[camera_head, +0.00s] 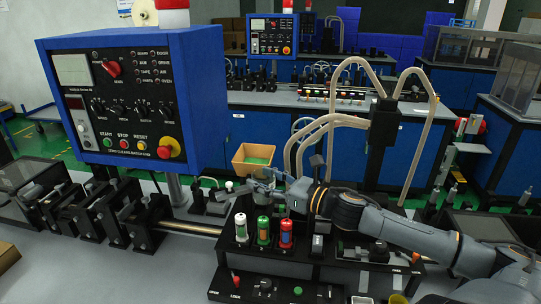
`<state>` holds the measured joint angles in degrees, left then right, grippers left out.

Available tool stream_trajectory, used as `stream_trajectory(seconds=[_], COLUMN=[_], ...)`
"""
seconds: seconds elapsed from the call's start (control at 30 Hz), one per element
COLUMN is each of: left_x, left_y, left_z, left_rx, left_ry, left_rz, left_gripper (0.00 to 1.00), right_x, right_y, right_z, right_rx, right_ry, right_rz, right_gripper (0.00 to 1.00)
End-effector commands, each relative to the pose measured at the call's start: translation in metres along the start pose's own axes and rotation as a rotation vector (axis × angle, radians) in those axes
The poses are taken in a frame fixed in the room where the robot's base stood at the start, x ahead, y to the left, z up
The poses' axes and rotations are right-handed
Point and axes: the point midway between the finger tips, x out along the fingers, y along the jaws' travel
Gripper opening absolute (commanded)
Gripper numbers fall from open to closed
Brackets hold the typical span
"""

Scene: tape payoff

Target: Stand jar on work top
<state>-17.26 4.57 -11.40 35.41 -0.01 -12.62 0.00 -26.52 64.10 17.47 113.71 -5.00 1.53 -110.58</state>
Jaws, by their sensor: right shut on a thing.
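My right gripper (268,184) reaches in from the right and is shut on a small greyish jar (262,191). The jar is partly hidden by the fingers and small in view, so its details are unclear. It is held above and behind a black rack, clear of the grey work top (160,270) as far as I can tell. My left gripper is not in view.
A white-and-green bottle (240,228), a green one (263,231) and a red one (286,234) stand in the black rack. A blue control box (205,100) rises at left. A tan bin (253,158) stands behind.

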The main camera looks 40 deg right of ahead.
Motion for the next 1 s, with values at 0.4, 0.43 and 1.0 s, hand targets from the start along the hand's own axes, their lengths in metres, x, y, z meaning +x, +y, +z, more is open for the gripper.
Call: stream_trajectory(seconds=[0.4, 0.43, 1.0], left_x=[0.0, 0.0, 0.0], left_y=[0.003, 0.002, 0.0], left_z=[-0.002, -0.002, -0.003], left_rx=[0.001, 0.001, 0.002], left_ry=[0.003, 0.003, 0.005], left_rz=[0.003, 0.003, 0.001], left_gripper=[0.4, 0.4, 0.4], right_x=[-0.065, -0.069, -0.092], right_y=[0.173, 0.182, 0.244], right_z=[-0.07, -0.074, -0.101], right_rx=[0.018, 0.017, 0.005], right_ry=[-0.002, -0.002, -0.004], right_rz=[-0.186, -0.196, -0.264], right_gripper=[0.07, 0.07, 0.07])
